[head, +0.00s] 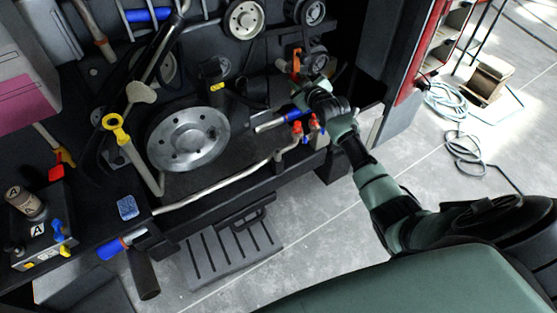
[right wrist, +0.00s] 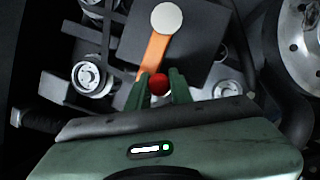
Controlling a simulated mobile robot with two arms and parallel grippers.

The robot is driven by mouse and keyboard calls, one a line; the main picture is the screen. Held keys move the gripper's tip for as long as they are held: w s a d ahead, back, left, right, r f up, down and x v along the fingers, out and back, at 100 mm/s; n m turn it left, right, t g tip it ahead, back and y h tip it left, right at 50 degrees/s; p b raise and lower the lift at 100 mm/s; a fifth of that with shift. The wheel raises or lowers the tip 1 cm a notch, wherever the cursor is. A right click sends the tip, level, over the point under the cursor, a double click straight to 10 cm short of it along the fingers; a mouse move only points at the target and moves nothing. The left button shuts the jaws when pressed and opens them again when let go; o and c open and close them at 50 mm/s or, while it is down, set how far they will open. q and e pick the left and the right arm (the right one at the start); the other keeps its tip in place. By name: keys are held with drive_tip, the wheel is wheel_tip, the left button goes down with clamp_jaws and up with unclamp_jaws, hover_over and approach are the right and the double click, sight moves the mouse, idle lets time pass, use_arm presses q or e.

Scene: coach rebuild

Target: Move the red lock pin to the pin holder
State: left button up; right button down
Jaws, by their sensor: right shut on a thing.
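My right gripper (right wrist: 159,88) is shut on the red lock pin (right wrist: 159,84). Its round red head shows between the two green fingertips in the right wrist view; its lower part is hidden. An orange lever (right wrist: 153,52) with a pale round end lies right beyond the pin. In the head view my right gripper (head: 308,85) reaches into the engine bay from the right, beside the orange lever (head: 296,61), and the pin is hidden there. I cannot tell for sure which part is the pin holder. My left gripper is not in view.
A large silver disc (head: 188,139) and several pulleys crowd the bay. A metal pipe (head: 225,188) and red-capped fittings (head: 313,123) lie along its front edge. A black box (head: 45,229) stands at left.

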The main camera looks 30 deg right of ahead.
drive_tip(key=shift+s+r+p, duration=0.1)
drive_tip(key=shift+s+p, duration=0.35)
drive_tip(key=shift+p, duration=0.1)
drive_tip(key=s+p, duration=0.5)
drive_tip(key=s, duration=0.3)
drive_tip(key=shift+d, duration=0.35)
drive_tip(key=shift+w+a, duration=0.1)
